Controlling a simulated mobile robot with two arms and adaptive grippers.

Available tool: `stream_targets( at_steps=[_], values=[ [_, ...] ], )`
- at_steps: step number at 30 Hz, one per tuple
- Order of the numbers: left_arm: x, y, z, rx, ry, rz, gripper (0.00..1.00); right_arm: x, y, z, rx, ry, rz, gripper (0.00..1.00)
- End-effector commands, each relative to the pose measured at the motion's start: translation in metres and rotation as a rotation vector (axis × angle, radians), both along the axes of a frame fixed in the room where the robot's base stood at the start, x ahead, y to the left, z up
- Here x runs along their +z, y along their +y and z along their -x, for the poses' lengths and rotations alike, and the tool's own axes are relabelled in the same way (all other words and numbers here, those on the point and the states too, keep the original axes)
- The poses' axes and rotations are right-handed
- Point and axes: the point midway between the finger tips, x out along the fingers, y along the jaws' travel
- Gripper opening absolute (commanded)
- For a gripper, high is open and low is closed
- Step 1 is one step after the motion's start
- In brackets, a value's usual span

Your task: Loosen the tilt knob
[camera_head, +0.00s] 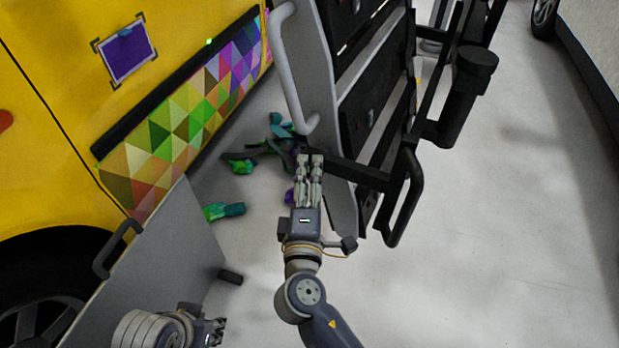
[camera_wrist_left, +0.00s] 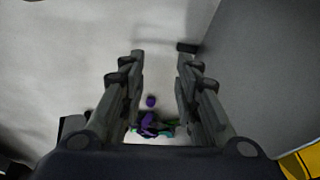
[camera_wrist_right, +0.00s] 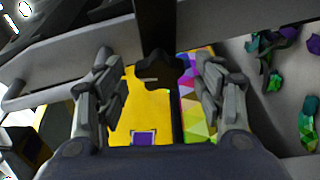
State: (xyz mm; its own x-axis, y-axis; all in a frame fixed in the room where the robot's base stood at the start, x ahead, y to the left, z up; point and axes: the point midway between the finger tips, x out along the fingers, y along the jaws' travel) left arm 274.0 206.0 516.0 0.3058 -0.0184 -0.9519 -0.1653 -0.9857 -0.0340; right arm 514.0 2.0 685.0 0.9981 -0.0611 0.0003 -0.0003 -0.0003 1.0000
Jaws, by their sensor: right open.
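The tilt knob (camera_wrist_right: 157,72) is a dark lobed knob in the right wrist view, at the lower end of a black upright bar. It shows between the two fingers of my right gripper (camera_wrist_right: 156,62), which are spread wide with a visible gap on each side. In the head view my right gripper (camera_head: 310,160) reaches the black bar at the lower end of the frame, and I cannot make out the knob there. My left gripper (camera_head: 215,330) is low in the head view. In the left wrist view my left gripper (camera_wrist_left: 160,70) is open and empty above the floor.
A yellow vehicle (camera_head: 60,110) with a colourful triangle wrap (camera_head: 180,130) stands at left. A black-and-grey frame (camera_head: 375,110) with handles stands beside it. A grey panel (camera_head: 165,260) stands near my left arm. Crumpled vinyl scraps (camera_head: 225,211) lie on the floor. The floor at right is clear.

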Motion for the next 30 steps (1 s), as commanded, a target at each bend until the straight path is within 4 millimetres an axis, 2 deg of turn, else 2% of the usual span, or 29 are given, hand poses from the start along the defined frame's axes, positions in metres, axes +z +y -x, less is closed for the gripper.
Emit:
stream_targets(
  at_steps=[9,15,23,30],
  values=[
    [0.0,0.0,0.0,0.0,0.0,0.0,0.3,0.0,0.0,-0.003,0.0,0.001,0.0,0.61],
    [0.0,0.0,0.0,0.0,0.0,0.0,0.3,0.0,0.0,-0.002,0.0,0.001,0.0,0.18],
    [0.003,0.0,-0.002,0.0,-0.003,0.001,0.3,0.001,0.0,-0.002,0.0,0.008,0.013,0.18],
    [-0.029,-0.003,-0.011,-0.003,0.025,0.0,0.3,0.004,0.0,-0.002,-0.001,0.04,0.078,0.18]
  ],
)
